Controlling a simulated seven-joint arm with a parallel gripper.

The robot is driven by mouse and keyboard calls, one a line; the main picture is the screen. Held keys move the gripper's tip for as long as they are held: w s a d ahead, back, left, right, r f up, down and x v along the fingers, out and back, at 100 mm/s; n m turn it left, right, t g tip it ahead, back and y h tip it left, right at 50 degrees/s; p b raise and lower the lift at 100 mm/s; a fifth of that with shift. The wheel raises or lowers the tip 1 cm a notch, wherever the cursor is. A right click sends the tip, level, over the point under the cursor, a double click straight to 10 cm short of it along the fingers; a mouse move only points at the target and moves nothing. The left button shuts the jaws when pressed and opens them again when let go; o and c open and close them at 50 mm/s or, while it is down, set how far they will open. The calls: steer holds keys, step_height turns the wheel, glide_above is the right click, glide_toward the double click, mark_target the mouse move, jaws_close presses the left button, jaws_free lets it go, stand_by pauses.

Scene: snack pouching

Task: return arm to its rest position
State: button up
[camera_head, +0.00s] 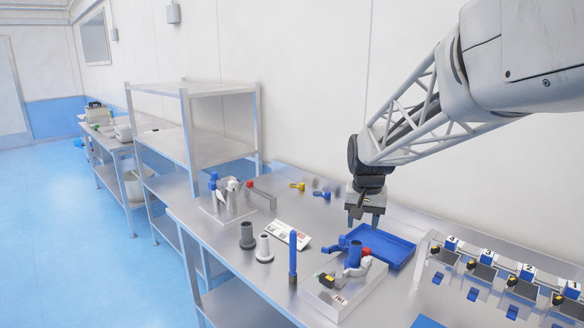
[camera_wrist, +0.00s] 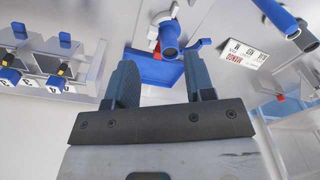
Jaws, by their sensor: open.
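My gripper (camera_head: 363,222) hangs above the steel table, pointing down, over the left end of the blue tray (camera_head: 400,249). In the wrist view my gripper (camera_wrist: 163,82) has its two dark fingers apart with nothing between them. My arm reaches in from the upper right. The blue tray also shows past the fingers in the wrist view (camera_wrist: 150,70). No object is seen in the tray, though part of it is hidden.
A device with a blue tube and red knob (camera_head: 355,255) stands on a base below my gripper. A blue upright rod (camera_head: 293,258), two funnel-like parts (camera_head: 247,236), a printed pouch (camera_head: 287,235) and numbered dispensers (camera_head: 500,275) stand around. A shelf rack (camera_head: 190,125) is at left.

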steer(key=s+f+n+t, duration=0.1)
steer(key=s+n, duration=0.1)
steer(key=s, duration=3.1)
steer(key=shift+s+d+f+n+t, duration=0.25)
steer(key=shift+d+f+n+t, duration=0.1)
steer(key=shift+d, duration=0.1)
